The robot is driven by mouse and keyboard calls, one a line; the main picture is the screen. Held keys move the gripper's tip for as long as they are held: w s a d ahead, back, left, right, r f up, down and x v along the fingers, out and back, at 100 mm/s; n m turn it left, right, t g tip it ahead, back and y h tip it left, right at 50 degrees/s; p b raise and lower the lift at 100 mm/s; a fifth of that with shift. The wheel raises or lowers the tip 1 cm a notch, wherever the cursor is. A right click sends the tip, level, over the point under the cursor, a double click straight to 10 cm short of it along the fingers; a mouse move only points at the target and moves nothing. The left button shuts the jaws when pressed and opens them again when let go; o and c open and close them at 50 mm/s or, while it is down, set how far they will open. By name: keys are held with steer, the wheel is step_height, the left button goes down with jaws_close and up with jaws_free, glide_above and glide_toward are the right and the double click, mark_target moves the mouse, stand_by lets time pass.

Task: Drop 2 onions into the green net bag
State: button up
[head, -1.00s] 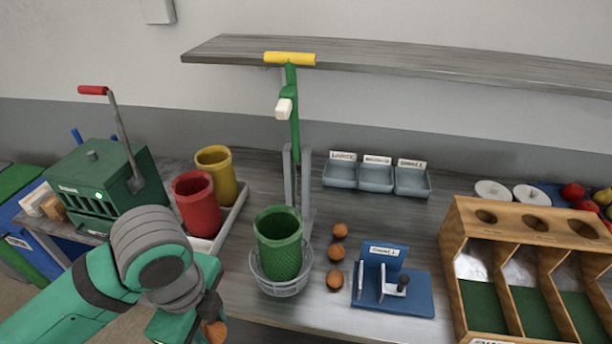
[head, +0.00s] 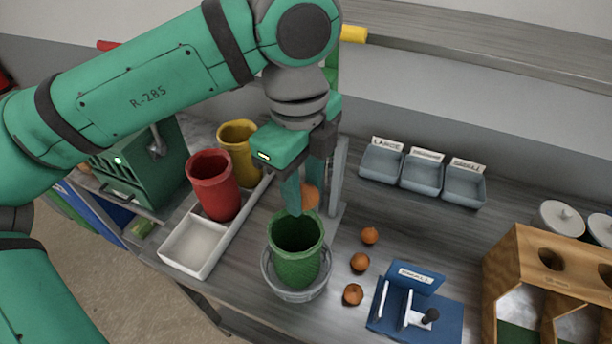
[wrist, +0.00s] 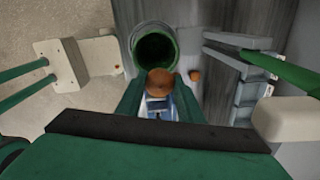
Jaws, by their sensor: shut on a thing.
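My gripper (head: 303,196) is shut on an onion (head: 310,196) and holds it above the rim of the green net bag (head: 296,262). The bag stands upright and open in a grey wire basket (head: 300,294) on the bench. In the wrist view the held onion (wrist: 160,82) is between the fingers, and the bag's round opening (wrist: 155,48) shows just beyond it. The bottom of the bag is dark, so I cannot tell what lies inside. Three more onions lie in a row on the bench right of the bag: far (head: 369,235), middle (head: 359,262) and near (head: 352,294).
A red net bag (head: 213,185) and a yellow one (head: 238,150) stand in a pale tray (head: 195,248) at left. A blue stand (head: 418,300) is right of the onions. Grey labelled bins (head: 422,172) are behind. A grey post (head: 338,175) stands close behind the gripper.

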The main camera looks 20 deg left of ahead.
step_height(320, 180, down, 5)
steer(key=shift+s+r, duration=0.1)
steer(key=shift+s+a+f, duration=0.1)
steer(key=shift+a+f, duration=0.05)
steer(key=shift+f, duration=0.2)
steer(key=o, duration=1.1)
steer(key=shift+o, duration=0.2)
steer(key=shift+r, duration=0.1)
steer(key=r, duration=1)
steer(key=shift+s+r, duration=0.3)
steer(key=shift+r, duration=0.05)
